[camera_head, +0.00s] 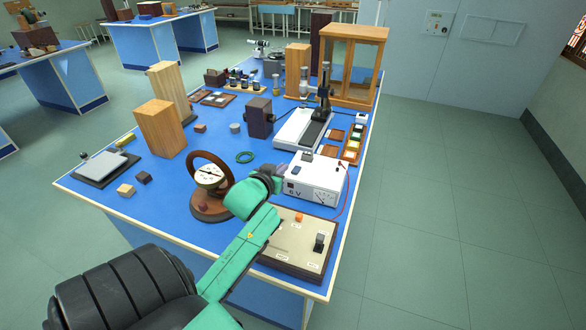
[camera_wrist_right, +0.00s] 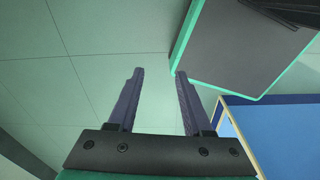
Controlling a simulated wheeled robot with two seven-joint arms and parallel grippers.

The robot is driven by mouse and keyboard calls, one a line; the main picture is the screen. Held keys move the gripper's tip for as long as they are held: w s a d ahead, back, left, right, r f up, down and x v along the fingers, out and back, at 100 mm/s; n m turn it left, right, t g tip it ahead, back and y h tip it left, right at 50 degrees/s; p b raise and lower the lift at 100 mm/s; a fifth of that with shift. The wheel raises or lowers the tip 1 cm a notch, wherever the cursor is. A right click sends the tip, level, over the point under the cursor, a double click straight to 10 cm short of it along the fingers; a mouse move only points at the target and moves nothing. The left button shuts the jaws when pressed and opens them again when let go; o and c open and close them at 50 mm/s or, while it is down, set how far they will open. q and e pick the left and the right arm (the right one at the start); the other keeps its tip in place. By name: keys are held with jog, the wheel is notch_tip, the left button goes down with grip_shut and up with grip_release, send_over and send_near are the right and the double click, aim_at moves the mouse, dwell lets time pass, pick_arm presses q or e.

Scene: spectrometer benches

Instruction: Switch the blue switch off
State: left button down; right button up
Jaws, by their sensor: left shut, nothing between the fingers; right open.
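A small blue switch (camera_head: 297,170) shows on the left part of the white 6 V box (camera_head: 318,181) on the bench; whether it is up or down is too small to tell. My left gripper (camera_head: 279,171) is shut and empty. It appears just left of the white box in the head view, close to the switch; I cannot tell whether it touches the box. My right gripper (camera_wrist_right: 158,73) is open and empty over the floor in the right wrist view. It is not seen in the head view.
A beige panel (camera_head: 285,248) with an orange button and a black switch lies in front. A red wire (camera_head: 346,195) hangs at the box's right. The blue benchtop (camera_head: 190,215) is bare near the front left.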

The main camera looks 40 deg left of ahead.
pick_arm(q)
jog(key=p, duration=0.1)
send_over(293, 177)
jog(key=f, duration=0.3)
jog(key=shift+s+d+f, duration=0.1)
jog(key=shift+s+f, duration=0.15)
jog(key=shift+s, duration=0.05)
jog(key=shift+x, duration=0.8)
jog(key=f, duration=0.3)
jog(key=shift+s+d+f, duration=0.1)
jog(key=shift+s+f, duration=0.05)
jog(key=shift+s, duration=0.1)
jog(key=shift+s+f, duration=0.15)
jog(key=shift+f, duration=0.3)
pick_arm(e)
jog(key=shift+w+a+r, duration=0.25)
jog(key=shift+w+r, duration=0.2)
jog(key=shift+w, duration=0.15)
jog(key=shift+w+a+r, duration=0.25)
jog(key=shift+w+r, duration=0.15)
jog(key=shift+w, duration=0.2)
